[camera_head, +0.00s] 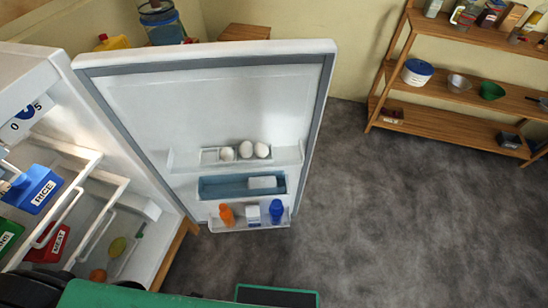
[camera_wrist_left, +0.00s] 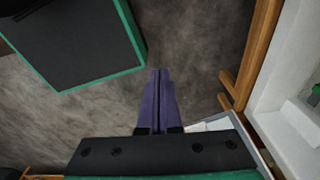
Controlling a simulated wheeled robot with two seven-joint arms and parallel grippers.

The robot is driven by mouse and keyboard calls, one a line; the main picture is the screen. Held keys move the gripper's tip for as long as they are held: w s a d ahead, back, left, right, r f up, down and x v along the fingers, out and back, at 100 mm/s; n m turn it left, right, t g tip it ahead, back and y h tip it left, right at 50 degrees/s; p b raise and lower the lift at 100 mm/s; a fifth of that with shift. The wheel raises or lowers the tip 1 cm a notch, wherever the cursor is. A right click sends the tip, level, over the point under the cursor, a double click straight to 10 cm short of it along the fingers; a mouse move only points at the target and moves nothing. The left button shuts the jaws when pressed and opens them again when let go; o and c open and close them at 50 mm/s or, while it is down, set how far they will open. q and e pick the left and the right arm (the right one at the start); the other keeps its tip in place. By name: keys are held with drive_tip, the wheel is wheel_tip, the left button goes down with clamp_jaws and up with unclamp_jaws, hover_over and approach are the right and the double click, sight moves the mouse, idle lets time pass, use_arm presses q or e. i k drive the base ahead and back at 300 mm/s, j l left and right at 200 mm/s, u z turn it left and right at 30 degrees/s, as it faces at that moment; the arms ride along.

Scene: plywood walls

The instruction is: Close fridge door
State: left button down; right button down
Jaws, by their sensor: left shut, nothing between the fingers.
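The fridge door (camera_head: 215,100) stands wide open in the head view, its inner side facing me. Its shelves hold eggs, an orange bottle, a blue bottle and a white carton. The fridge body (camera_head: 28,75) is at the left, its lit interior exposed. In the left wrist view, the white fridge body (camera_wrist_left: 290,85) is at the right edge. My left gripper (camera_wrist_left: 159,74) is shut and empty, pointing over the grey floor, apart from the fridge. A pale piece low beside the fingers is mostly hidden, and I cannot tell what it is. My right gripper is not in view.
Inside the fridge are a blue RICE box (camera_head: 33,188), a red MEAT box (camera_head: 50,246) and fruit. A wooden shelf unit (camera_head: 440,115) stands at the back right. The grey floor (camera_head: 420,220) right of the door is clear. A wooden stand (camera_wrist_left: 245,75) supports the fridge.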

sight(169, 104)
drive_tip(key=i+l+z, duration=0.35)
drive_tip(key=l, duration=0.2)
drive_tip(key=i+l+z, duration=0.35)
drive_tip(key=l, duration=0.15)
drive_tip(key=i+l+z, duration=0.35)
drive_tip(key=i+u, duration=0.2)
drive_tip(key=u, duration=0.2)
drive_tip(key=i+u, duration=0.2)
drive_tip(key=u, duration=0.2)
drive_tip(key=i+l+u, duration=0.1)
drive_tip(key=u, duration=0.3)
drive_tip(key=i+l+u, duration=0.2)
drive_tip(key=u, duration=0.15)
drive_tip(key=i+j+u, duration=0.1)
drive_tip(key=u, duration=0.4)
drive_tip(key=i+u, duration=0.25)
drive_tip(key=u, duration=0.2)
drive_tip(key=i+l+u, duration=0.1)
drive_tip(key=u, duration=0.4)
drive_tip(key=i+l+u, duration=0.2)
drive_tip(key=u, duration=0.3)
drive_tip(key=i+l+u, duration=0.2)
drive_tip(key=u, duration=0.25)
drive_tip(key=i+l+u, duration=0.15)
drive_tip(key=u, duration=0.35)
drive_tip(key=l+u, duration=0.35)
drive_tip(key=u, duration=0.15)
